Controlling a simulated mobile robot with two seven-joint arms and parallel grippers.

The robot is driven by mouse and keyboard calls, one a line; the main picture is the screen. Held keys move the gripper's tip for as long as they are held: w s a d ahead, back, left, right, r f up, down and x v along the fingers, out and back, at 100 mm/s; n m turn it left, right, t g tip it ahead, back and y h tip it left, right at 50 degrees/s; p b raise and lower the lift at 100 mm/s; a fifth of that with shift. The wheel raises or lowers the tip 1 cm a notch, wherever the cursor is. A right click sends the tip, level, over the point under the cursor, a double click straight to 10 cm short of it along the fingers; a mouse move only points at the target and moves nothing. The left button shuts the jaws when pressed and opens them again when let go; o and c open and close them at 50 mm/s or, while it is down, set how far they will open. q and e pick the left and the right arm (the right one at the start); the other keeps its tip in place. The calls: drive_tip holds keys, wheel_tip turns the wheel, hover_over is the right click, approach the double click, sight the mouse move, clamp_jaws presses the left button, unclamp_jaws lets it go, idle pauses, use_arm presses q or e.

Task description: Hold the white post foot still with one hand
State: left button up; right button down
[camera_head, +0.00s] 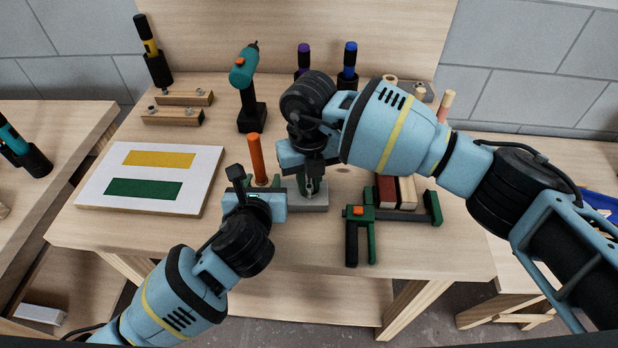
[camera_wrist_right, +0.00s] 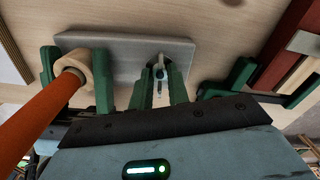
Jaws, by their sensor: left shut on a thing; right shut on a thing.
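The post foot, a pale grey-white plate (camera_head: 313,202) with a narrow upright part, lies on the bench. It also shows in the right wrist view (camera_wrist_right: 118,45). My right gripper (camera_head: 311,180) reaches down from above and is shut on its upright part; its green fingers (camera_wrist_right: 160,85) hide much of that part. My left gripper (camera_head: 270,186) is beside it on the left, shut on an orange rod (camera_head: 256,158) with a tan wooden end (camera_wrist_right: 80,64). In the head view the left fingertips are largely hidden.
A white board (camera_head: 90,188) with yellow and green bars lies at left. A green-and-black clamp (camera_head: 358,213) and red and cream battens (camera_head: 406,192) are at right. A teal drill (camera_head: 244,70), wooden bars (camera_head: 184,98) and marker holders stand behind. The front centre edge is bare.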

sight(309, 186)
drive_tip(key=shift+m, duration=0.4)
drive_tip(key=c, duration=1.3)
unclamp_jaws()
drive_tip(key=shift+c, duration=0.2)
wheel_tip(309, 186, up, 12)
use_arm(q)
drive_tip(key=o, duration=1.2)
